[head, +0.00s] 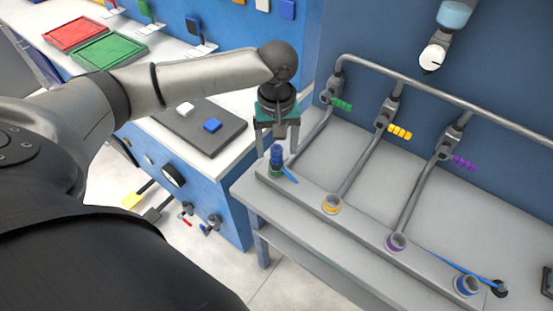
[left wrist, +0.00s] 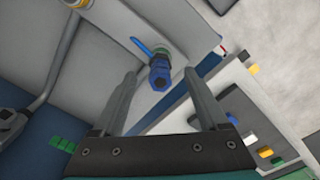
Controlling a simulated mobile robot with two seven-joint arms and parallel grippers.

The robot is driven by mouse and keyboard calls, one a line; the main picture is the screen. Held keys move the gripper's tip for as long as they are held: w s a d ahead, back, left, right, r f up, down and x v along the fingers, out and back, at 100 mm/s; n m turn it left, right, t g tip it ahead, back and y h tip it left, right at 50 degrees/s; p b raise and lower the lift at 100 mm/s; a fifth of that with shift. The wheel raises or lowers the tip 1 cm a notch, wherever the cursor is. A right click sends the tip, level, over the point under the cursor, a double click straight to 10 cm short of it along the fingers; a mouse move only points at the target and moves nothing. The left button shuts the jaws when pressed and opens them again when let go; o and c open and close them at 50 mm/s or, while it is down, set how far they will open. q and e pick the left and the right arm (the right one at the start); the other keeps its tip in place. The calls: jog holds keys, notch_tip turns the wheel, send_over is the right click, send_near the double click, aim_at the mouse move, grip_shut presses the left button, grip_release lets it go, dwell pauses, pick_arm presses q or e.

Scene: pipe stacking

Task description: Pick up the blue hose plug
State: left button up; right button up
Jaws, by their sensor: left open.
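The blue hose plug (head: 276,155) stands upright at the left end of the grey pipe bench, on a green-ringed pipe end (head: 275,171). A short blue strap (head: 290,176) hangs beside it. My left gripper (head: 276,147) points down right above the plug, its fingers apart. In the left wrist view the blue plug (left wrist: 160,76) shows beyond and between the two open fingers (left wrist: 160,85). I cannot tell whether the fingertips reach down around it. The gripper is empty. My right gripper is not in view.
Orange (head: 332,204), purple (head: 396,243) and blue (head: 467,285) ringed pipe ends line the bench front. Pipes with green (head: 341,104), yellow (head: 400,132) and purple (head: 464,163) handles rise behind. A dark board (head: 200,127) with white and blue blocks lies left of the gripper.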

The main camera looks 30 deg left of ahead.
aim_at(276, 158)
pick_arm(q)
notch_tip(276, 158, down, 5)
jog(key=shift+w+a+r+b, duration=0.1)
jog(key=shift+a+b, duration=0.05)
jog(key=shift+b, duration=0.55)
grip_shut()
dwell(0.9)
